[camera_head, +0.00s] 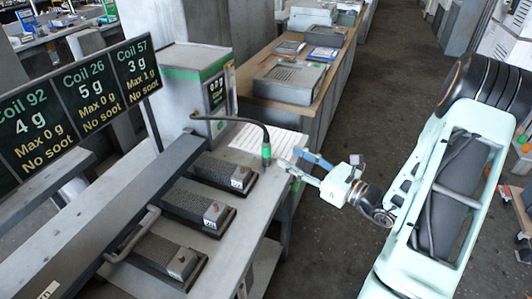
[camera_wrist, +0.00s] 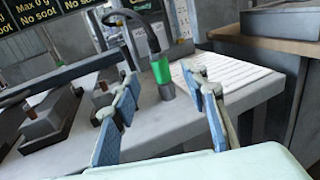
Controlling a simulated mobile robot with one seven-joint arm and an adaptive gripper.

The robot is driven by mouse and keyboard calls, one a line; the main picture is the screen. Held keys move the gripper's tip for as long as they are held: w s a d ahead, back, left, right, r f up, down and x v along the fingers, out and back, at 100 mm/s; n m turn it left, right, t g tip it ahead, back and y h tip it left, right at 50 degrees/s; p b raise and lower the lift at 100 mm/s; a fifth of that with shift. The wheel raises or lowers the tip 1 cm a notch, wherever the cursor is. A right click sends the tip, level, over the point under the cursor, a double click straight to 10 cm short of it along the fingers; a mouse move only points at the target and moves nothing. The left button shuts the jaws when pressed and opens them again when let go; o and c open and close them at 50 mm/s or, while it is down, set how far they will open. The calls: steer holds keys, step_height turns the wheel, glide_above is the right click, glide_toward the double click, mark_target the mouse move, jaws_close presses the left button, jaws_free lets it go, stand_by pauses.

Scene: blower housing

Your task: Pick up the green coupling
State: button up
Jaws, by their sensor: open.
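The green coupling (camera_head: 266,151) stands roughly upright over the right side of the bench, at the end of a dark curved hose (camera_head: 238,120). In the wrist view the coupling (camera_wrist: 162,69) is a bright green sleeve with a grey lower end. My gripper (camera_head: 300,164) is open and empty, just to the right of the coupling in the head view. In the wrist view my gripper's two blue-padded fingers (camera_wrist: 163,103) stand to either side of the coupling, which shows beyond the gap between them. I cannot tell whether the coupling touches the bench.
A grey bench (camera_head: 240,214) carries several dark coil units (camera_head: 198,209) left of the coupling. A grey box with a green band (camera_head: 188,82) and display stands behind. A sign board (camera_head: 75,103) is at left.

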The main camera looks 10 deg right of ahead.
mark_target(270, 147)
steer(key=p+x, duration=0.1)
steer(key=x, duration=0.9)
steer(key=shift+s+a+r, duration=0.1)
steer(key=shift+a, duration=0.1)
jaws_close()
